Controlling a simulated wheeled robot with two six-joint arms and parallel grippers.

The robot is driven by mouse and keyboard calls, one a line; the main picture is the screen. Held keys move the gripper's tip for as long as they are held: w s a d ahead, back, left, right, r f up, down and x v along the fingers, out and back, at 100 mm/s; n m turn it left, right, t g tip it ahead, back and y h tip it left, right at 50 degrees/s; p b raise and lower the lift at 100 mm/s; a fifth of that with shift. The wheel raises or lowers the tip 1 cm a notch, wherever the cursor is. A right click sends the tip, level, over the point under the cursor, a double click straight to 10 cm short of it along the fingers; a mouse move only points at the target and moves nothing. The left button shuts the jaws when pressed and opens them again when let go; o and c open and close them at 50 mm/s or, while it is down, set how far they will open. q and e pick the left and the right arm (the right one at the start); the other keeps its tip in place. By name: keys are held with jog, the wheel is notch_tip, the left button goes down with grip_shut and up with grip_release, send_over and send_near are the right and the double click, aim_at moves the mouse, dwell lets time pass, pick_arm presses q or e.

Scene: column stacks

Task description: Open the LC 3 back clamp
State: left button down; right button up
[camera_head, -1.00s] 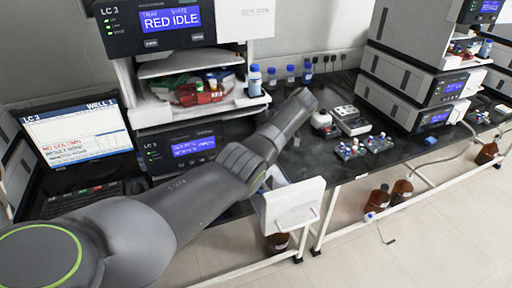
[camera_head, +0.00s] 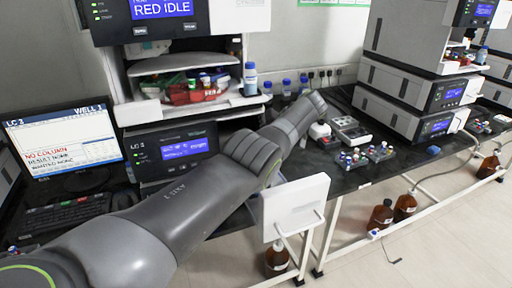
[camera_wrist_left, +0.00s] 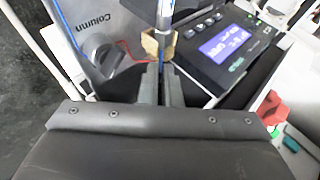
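In the left wrist view my left gripper (camera_wrist_left: 161,76) points at a tan clamp (camera_wrist_left: 150,43) on a slim upright column (camera_wrist_left: 166,16). Its two grey fingers stand a narrow gap apart, with a thin blue line showing between them. The clamp lies just beyond the fingertips; I cannot tell whether they touch it. Whether this is the back clamp, and whether it is open, is unclear. In the head view my left arm crosses in front of the LC 3 stack (camera_head: 172,152) and its gripper is hidden. My right gripper is not in view.
A white door panel (camera_head: 284,211) with a handle stands out at the bench front, beside my left arm. Blue-capped bottles (camera_head: 286,87), vial trays (camera_head: 368,155) and another instrument stack (camera_head: 400,113) stand further right.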

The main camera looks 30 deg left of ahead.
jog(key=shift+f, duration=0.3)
pick_arm(q)
jog(key=c, duration=1.6)
grip_release()
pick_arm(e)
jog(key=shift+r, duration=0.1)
